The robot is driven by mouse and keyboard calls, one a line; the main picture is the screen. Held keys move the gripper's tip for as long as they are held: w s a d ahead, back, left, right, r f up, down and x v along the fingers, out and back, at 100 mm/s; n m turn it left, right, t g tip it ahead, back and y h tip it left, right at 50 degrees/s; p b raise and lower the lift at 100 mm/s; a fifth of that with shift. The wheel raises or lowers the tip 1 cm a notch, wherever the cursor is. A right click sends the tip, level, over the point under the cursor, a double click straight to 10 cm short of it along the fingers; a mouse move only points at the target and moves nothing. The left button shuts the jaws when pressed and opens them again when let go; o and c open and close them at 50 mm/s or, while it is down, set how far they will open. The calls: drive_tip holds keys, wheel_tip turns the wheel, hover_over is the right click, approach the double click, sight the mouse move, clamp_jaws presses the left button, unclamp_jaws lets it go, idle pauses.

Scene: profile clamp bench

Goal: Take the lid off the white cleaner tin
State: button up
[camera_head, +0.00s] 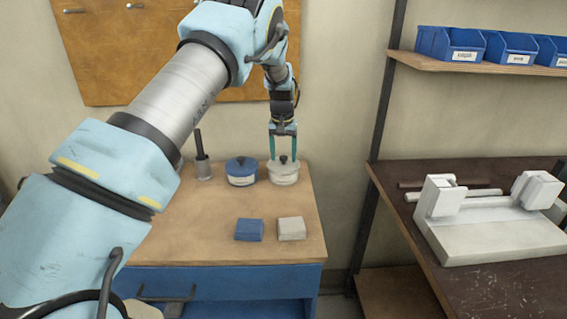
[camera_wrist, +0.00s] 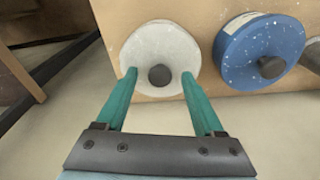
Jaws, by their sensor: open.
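The white cleaner tin (camera_head: 284,176) stands upright near the back right of the wooden bench top. Its white lid (camera_wrist: 160,50) with a dark round knob (camera_wrist: 160,75) is on it. My gripper (camera_head: 283,158) points down over the tin, and its two green fingers are open. In the wrist view the gripper (camera_wrist: 157,75) has one fingertip on each side of the knob, with a gap on both sides. The fingertips' exact height against the knob is hard to tell.
A blue tin (camera_head: 242,172) with a dark knob stands close to the left of the white tin. A dark-handled brush-like tool (camera_head: 203,160) is further left. A blue block (camera_head: 249,230) and a pale block (camera_head: 291,229) lie in front. A clamp fixture (camera_head: 490,235) stands on the right table.

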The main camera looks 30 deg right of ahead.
clamp_jaws()
idle(0.4)
drive_tip(key=shift+r, duration=0.15)
